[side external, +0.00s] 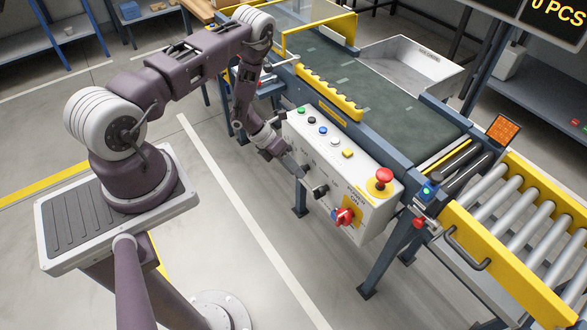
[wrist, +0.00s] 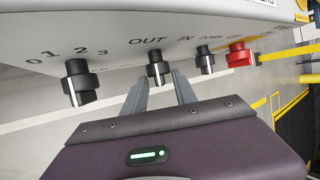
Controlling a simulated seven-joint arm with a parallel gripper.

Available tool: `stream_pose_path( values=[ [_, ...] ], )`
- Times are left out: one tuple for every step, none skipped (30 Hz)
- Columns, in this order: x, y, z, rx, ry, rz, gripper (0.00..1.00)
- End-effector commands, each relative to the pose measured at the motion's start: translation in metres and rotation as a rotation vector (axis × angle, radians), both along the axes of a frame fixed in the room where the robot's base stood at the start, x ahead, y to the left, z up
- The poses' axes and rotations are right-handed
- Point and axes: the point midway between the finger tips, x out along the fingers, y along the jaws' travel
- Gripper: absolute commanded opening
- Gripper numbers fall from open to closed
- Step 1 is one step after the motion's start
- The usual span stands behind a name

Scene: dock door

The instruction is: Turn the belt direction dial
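The belt direction dial (wrist: 157,68) is the black knob with a white line beside the "OUT" and "IN" lettering on the control box (wrist: 110,25) in the wrist view. My gripper (wrist: 161,77) is open, with its two grey fingertips to either side of this dial in the picture. I cannot tell whether they touch it. In the side external view my gripper (side external: 296,171) is at the front face of the white control box (side external: 372,213), near its black knobs. The dial is hard to make out there behind the gripper.
A black knob marked 0 to 3 (wrist: 78,82) is left of the dial. Another black knob (wrist: 205,60) and a red switch (wrist: 239,55) are to its right. Buttons and a red emergency stop (side external: 384,175) top the box; the conveyor (side external: 385,100) lies behind.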

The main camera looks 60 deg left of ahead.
Motion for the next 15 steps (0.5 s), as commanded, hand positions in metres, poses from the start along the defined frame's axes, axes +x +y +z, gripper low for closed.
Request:
stream_pose_path(
  values=[
    [0.0003, -0.0005, -0.0007, 0.000, 0.000, 0.000, 0.34],
    [0.0003, -0.0005, -0.0007, 0.000, 0.000, 0.000, 0.34],
    [0.0004, -0.0004, -0.0006, 0.000, 0.000, 0.000, 0.34],
    [0.0004, -0.0005, -0.0004, 0.000, 0.000, 0.000, 0.34],
    [0.0004, -0.0005, -0.0004, 0.000, 0.000, 0.000, 0.34],
    [0.0003, -0.0005, -0.0003, 0.000, 0.000, 0.000, 0.32],
    [0.0003, -0.0005, -0.0003, -0.001, -0.001, -0.001, 0.26],
    [0.0003, -0.0005, -0.0002, -0.001, -0.001, -0.001, 0.20],
    [0.0003, -0.0006, -0.0002, -0.001, -0.001, -0.001, 0.12],
    [0.0003, -0.0006, -0.0002, -0.001, -0.001, -0.001, 0.06],
    [0.0003, -0.0006, -0.0002, -0.001, -0.001, -0.001, 0.00],
    [0.0002, -0.0005, -0.0001, -0.001, -0.001, -0.001, 0.00],
    [0.0002, -0.0005, -0.0001, -0.001, -0.001, -0.001, 0.00],
    [0.0002, -0.0006, 0.0000, -0.001, -0.001, -0.001, 0.00],
    [0.0003, -0.0005, 0.0001, 0.001, -0.001, -0.002, 0.00]
  ],
)
